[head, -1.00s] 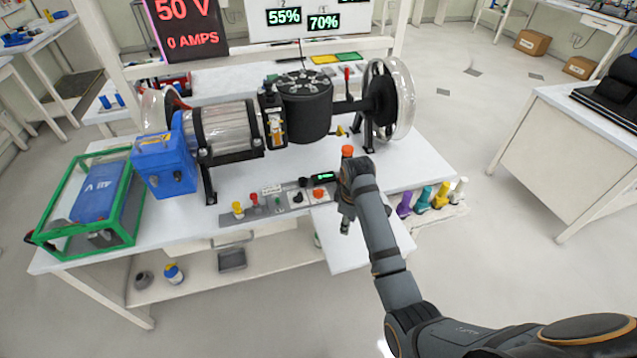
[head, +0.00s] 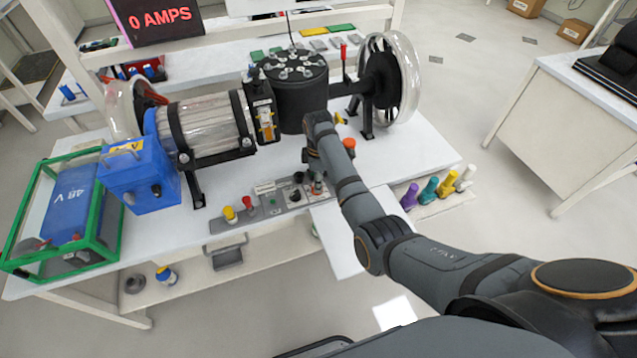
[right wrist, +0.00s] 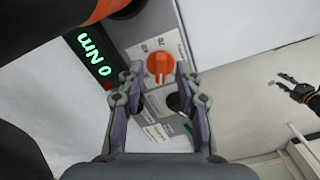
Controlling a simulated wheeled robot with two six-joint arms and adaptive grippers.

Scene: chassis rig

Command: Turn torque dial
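The torque dial is an orange knob (right wrist: 161,63) on the grey control panel (head: 268,207), beside a green "0 Nm" display (right wrist: 93,58). In the head view the right gripper (head: 318,184) is over this part of the panel and hides the dial. In the right wrist view the right gripper (right wrist: 160,76) is open, one finger on each side of the dial; whether they touch it I cannot tell. A dark arm end, probably my left gripper (right wrist: 298,90), is small at the right edge of the wrist view; its opening is unclear.
A black knob (right wrist: 175,102) sits close to the dial. Yellow (head: 230,213) and red (head: 246,203) knobs stand left on the panel. An orange button (head: 349,144) rises behind my right arm. The motor rig (head: 208,123) fills the table behind the panel.

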